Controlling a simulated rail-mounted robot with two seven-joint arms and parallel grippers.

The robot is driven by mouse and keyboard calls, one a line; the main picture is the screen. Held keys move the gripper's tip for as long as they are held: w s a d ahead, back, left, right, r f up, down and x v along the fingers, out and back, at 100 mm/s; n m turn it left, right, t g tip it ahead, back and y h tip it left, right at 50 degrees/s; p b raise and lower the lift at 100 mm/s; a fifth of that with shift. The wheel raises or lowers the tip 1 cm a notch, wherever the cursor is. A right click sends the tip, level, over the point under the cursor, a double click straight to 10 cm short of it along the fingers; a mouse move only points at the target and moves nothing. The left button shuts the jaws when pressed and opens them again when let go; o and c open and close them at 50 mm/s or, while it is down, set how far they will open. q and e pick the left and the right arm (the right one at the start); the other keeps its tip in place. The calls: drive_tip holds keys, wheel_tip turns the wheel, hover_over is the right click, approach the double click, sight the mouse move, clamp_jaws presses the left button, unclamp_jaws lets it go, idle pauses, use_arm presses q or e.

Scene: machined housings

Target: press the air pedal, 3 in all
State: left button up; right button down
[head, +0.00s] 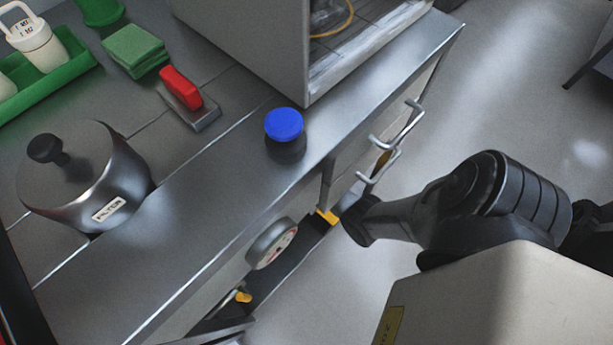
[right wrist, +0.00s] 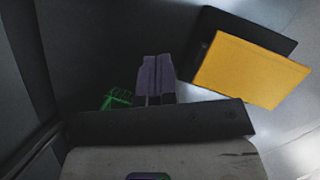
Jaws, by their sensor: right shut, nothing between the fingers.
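The air pedal shows in the right wrist view as a flat yellow plate (right wrist: 250,70) on a dark base, to the right of my fingers. My right gripper (right wrist: 156,75) is shut and empty, its fingers together and apart from the yellow plate in the picture. How high the fingers are above the pedal's level I cannot tell. In the head view my right arm reaches down beside the bench front, and its fingers are hidden. A small yellow patch (head: 327,216) shows low by the bench, near the arm; it may be part of the pedal. My left gripper is not in view.
The steel bench (head: 225,185) carries a blue-topped button (head: 284,126), a pot (head: 85,185), a red-handled block (head: 182,90) and green pads (head: 134,50). The floor to the right is mostly clear.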

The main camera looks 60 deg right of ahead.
drive_tip(key=shift+d, duration=0.15)
drive_tip(key=shift+f, duration=0.1)
drive_tip(key=shift+s+a+f+b, duration=0.25)
drive_tip(key=shift+s+f+b, duration=0.55)
drive_tip(key=shift+f, duration=0.45)
drive_tip(key=shift+s+a+f+b, duration=0.2)
drive_tip(key=shift+s+f+b, duration=0.4)
drive_tip(key=shift+f+b, duration=0.5)
drive_tip(key=shift+s+a+f+b, duration=0.25)
drive_tip(key=shift+s+f+b, duration=0.45)
drive_tip(key=shift+f, duration=0.7)
